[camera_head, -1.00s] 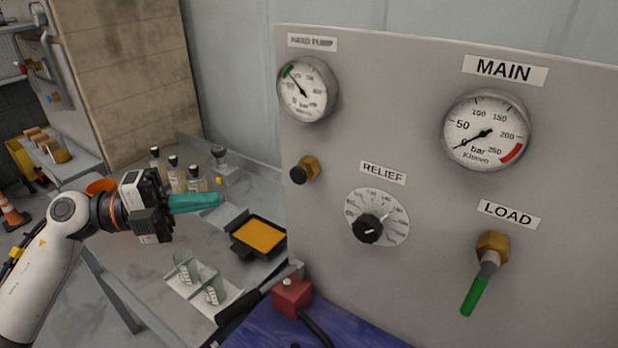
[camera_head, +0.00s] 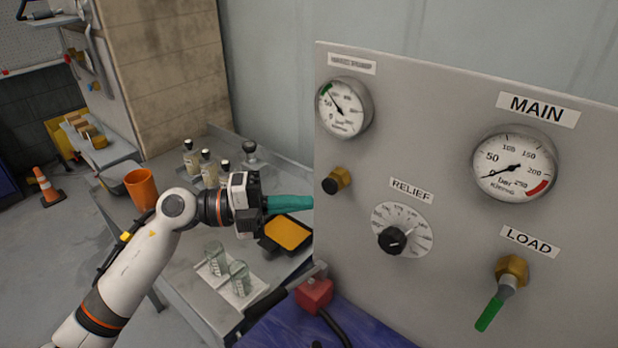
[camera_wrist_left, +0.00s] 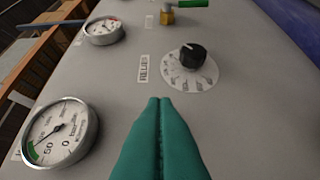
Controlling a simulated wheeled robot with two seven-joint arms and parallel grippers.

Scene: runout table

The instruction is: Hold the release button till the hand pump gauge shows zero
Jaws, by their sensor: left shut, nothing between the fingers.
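The grey panel (camera_head: 450,255) carries the hand pump gauge (camera_head: 344,108) at its upper left; its needle points up-left by a green band, away from the 0 at the bottom. The gauge also shows in the left wrist view (camera_wrist_left: 60,132). Below it, a black button in a brass fitting (camera_head: 337,181) stands out from the panel. My left gripper (camera_head: 311,203) has teal fingers, shut and empty, with tips below and left of the button. In the left wrist view the shut fingers (camera_wrist_left: 159,100) point at the panel and the button is not visible. My right gripper is not in view.
The panel also holds the main gauge (camera_head: 515,165), relief dial (camera_head: 393,240) and green-handled load valve (camera_head: 500,294). Below my left gripper are an orange-filled tray (camera_head: 287,233), glass jars (camera_head: 228,271) and a red box (camera_head: 314,294). Bottles (camera_head: 207,168) and an orange cup (camera_head: 141,188) stand behind.

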